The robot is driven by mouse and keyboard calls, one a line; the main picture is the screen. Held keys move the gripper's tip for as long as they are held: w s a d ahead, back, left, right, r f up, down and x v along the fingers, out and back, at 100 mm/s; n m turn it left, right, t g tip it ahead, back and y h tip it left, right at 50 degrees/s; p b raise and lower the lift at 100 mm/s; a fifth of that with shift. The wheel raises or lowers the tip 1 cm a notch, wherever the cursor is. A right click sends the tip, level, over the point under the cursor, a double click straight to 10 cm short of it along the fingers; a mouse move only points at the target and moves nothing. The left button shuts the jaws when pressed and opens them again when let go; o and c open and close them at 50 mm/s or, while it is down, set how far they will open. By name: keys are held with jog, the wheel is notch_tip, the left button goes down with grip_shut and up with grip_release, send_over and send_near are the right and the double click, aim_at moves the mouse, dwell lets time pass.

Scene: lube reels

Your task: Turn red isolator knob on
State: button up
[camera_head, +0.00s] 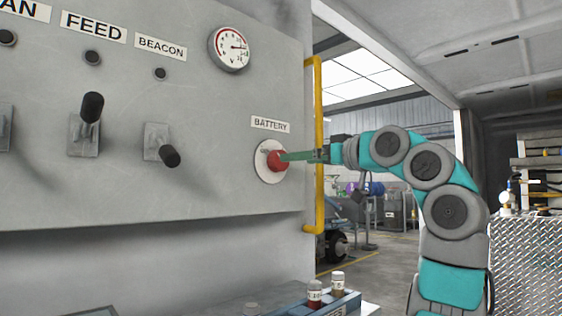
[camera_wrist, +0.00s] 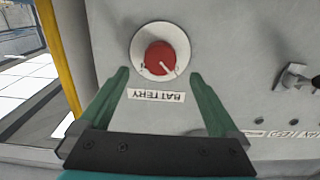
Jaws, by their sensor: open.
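The red isolator knob (camera_head: 278,160) sits on a round white plate (camera_head: 267,171) at the right end of the grey panel, under the BATTERY label (camera_head: 270,124). In the wrist view the red knob (camera_wrist: 160,58) lies just beyond my fingertips, and its pale pointer mark aims toward the lower right of that picture. My gripper (camera_head: 286,157) reaches in from the right, with its green fingertips at the knob in the head view. The wrist view shows the two fingers (camera_wrist: 159,72) spread apart, one to each side of the knob, with nothing held. I cannot tell whether a finger touches it.
A yellow rail (camera_head: 318,145) runs upright beside the panel edge, close to my wrist. A gauge (camera_head: 229,49) is above the knob. Black levers, FEED (camera_head: 92,106) and BEACON (camera_head: 169,156), stick out to the left. Small bottles (camera_head: 315,292) stand in a blue tray below.

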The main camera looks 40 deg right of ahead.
aim_at(278, 161)
jog(key=w, duration=0.6)
jog(key=shift+a+p, duration=0.25)
jog(key=shift+p, duration=0.05)
jog(key=shift+c, duration=0.4)
jog(key=c, duration=1.3)
